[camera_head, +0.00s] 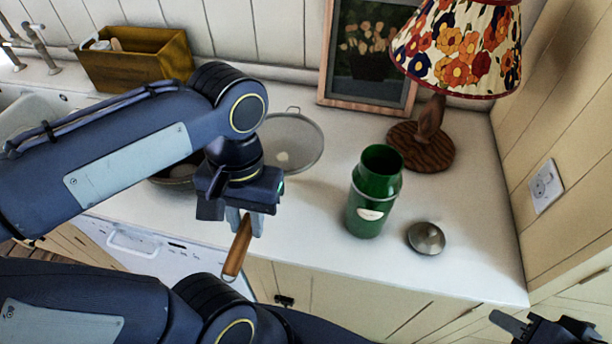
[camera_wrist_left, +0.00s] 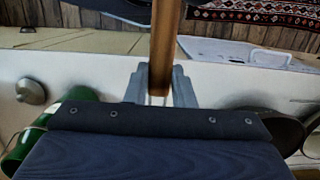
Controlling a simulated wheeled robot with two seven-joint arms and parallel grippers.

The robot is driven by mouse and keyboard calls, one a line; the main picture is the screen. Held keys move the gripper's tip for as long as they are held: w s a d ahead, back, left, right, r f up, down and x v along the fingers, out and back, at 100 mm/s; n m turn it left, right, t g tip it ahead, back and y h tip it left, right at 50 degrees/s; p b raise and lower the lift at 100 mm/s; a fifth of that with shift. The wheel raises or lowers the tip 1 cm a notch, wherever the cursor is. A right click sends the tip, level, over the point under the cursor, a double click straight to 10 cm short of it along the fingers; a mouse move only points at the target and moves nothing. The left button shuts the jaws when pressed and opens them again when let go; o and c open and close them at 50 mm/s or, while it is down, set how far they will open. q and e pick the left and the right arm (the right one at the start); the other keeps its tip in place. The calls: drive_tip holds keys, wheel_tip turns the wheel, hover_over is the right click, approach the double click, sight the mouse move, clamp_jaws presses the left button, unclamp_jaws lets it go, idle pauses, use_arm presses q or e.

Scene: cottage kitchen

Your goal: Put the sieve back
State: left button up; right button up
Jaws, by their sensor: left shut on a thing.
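The sieve (camera_head: 297,143) is a round grey mesh with a thin rim and a small wire loop at its far side, over the counter behind my left gripper. My left gripper (camera_head: 243,222) is shut on its brown wooden handle (camera_head: 236,254), which sticks out toward the counter's front edge. The handle also shows between the fingers in the left wrist view (camera_wrist_left: 163,45). The join between handle and mesh is hidden by the gripper. I cannot tell whether the mesh touches the counter. My right gripper (camera_head: 540,326) is partly in view at the bottom right; its jaw opening is unclear.
A dark pan (camera_head: 172,181) is partly hidden behind my left arm. A green canister (camera_head: 371,195) and a metal lid (camera_head: 426,238) stand on the white counter (camera_head: 470,200). A lamp (camera_head: 424,143), framed picture (camera_head: 368,55) and wooden box (camera_head: 140,62) stand along the back.

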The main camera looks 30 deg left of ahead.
use_arm(q)
drive_tip(key=shift+w+a+f+p, duration=0.25)
drive_tip(key=shift+w+a+f, duration=0.45)
drive_tip(key=shift+w+f, duration=1.5)
drive_tip(key=shift+w+a+f+p, duration=0.25)
drive_tip(key=shift+w+a+f, duration=0.4)
drive_tip(key=shift+w+f, duration=1.55)
drive_tip(key=shift+w+a+f+p, duration=0.25)
drive_tip(key=shift+w+a+f, duration=0.45)
drive_tip(key=shift+w+f, duration=1.45)
drive_tip(key=shift+r, duration=0.1)
drive_tip(key=shift+w, duration=0.1)
drive_tip(key=shift+f+b, duration=0.3)
drive_tip(key=o, duration=0.9)
